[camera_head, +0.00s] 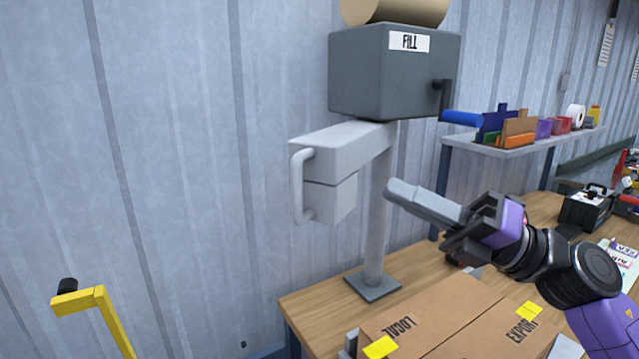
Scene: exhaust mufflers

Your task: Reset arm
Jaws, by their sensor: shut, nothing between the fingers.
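My gripper (400,192) is at the end of my purple and black arm, right of centre in the head view. Its fingers are together and empty, and they point left. It is in the air above the wooden table (318,299), in front of the grey post of a dispenser stand. No object is in its grasp.
A grey machine (372,75) marked FILL, with a blue crank handle (461,119), tops the stand. Boxes marked LOCAL (432,306) and EXPORT (497,336) lie below my gripper. A shelf (548,145) holds small items. A yellow frame (93,303) stands lower left.

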